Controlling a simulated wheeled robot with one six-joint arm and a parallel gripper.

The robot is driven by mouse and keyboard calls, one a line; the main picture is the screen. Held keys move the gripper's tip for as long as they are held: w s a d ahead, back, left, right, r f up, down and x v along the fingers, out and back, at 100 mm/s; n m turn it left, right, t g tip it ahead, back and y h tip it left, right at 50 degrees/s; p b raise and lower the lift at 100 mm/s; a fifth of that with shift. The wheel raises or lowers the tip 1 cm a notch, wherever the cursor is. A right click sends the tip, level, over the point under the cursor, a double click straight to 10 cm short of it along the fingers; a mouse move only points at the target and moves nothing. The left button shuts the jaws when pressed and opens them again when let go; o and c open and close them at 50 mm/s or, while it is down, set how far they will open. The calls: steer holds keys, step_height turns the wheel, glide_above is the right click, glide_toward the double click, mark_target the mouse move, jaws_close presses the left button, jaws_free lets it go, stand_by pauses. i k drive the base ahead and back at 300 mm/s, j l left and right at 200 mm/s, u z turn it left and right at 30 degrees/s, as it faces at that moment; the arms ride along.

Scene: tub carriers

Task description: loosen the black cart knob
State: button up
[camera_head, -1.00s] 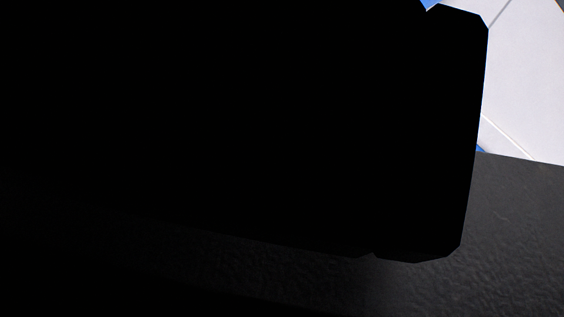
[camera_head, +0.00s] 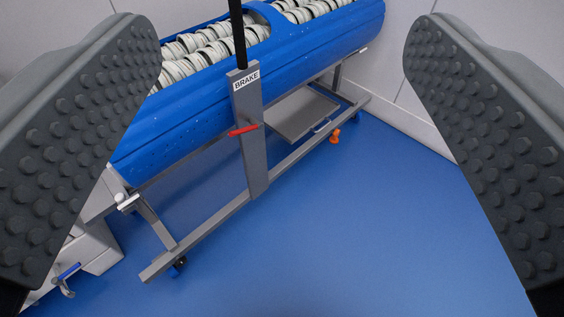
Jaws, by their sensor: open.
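My gripper (camera_head: 283,55) is open, with one studded grey finger at the left edge and one at the right. Nothing is between the fingers; the cart is seen beyond them. The cart has a blue tub (camera_head: 310,58) on a grey metal frame (camera_head: 215,217). A grey upright post (camera_head: 252,150) carries a BRAKE label (camera_head: 246,80) and a red lever (camera_head: 243,131). A black bar (camera_head: 237,35) rises from the top of this post and leaves the picture. I cannot make out a black knob for certain.
White ring-shaped pieces (camera_head: 200,52) fill the tub. A low shelf (camera_head: 293,113) hangs under it. An orange caster (camera_head: 334,136) and a dark caster (camera_head: 178,267) stand on the blue floor (camera_head: 350,240). White walls (camera_head: 395,50) stand behind; the floor at lower right is clear.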

mark_target(182, 261)
steer(key=k+l+u, duration=0.15)
steer(key=k+u, duration=0.85)
